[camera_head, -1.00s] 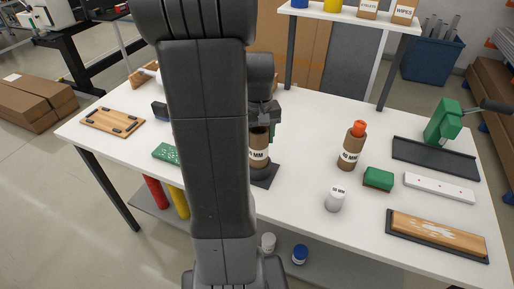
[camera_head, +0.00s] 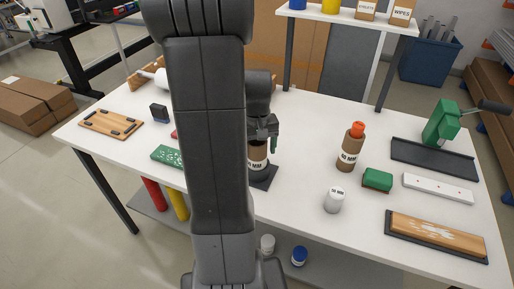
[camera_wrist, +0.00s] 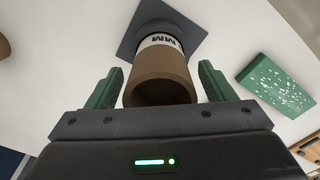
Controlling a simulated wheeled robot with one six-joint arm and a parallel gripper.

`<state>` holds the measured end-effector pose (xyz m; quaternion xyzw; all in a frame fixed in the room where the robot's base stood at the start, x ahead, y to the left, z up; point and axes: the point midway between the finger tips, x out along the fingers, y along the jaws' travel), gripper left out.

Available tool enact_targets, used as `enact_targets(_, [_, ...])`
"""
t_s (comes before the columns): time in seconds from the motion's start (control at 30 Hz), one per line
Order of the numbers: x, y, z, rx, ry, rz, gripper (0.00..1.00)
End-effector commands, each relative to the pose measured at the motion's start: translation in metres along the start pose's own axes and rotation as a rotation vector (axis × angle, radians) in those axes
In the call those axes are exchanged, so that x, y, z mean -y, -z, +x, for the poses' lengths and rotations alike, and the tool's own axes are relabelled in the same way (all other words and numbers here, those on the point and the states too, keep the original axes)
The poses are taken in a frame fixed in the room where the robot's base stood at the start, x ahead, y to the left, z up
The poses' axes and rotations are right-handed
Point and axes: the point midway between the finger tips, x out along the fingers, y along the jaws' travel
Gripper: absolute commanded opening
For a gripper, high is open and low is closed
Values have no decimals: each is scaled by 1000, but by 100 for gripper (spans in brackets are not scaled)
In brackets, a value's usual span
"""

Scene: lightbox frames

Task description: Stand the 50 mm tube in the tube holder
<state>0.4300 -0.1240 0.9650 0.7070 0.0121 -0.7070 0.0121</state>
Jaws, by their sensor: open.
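A brown cardboard tube (camera_head: 257,151) with a white label reading "MM" stands upright on the dark square tube holder (camera_head: 266,179); my arm hides its left side and the label's number. In the wrist view the tube (camera_wrist: 160,82) shows its open end towards the camera, with the holder's dark plate (camera_wrist: 128,42) around its far end. My gripper (camera_head: 266,132) is just above the tube. Its green fingers are spread on either side of the tube's near end, with a visible gap on each side in the wrist view.
A green perforated board (camera_head: 166,155) lies left of my arm, also in the wrist view (camera_wrist: 276,86). The table between holder and capped tube is clear.

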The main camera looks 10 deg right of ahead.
Motion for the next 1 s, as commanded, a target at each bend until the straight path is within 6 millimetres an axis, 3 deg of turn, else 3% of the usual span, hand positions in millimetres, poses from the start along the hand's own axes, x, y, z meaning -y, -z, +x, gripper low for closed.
enact_targets(0.23, [0,1,-16,-4,-1,0,76])
enact_targets(0.7, [0,1,-108,-3,-1,0,76])
enact_targets(1.0, [0,0,-123,0,0,0,76])
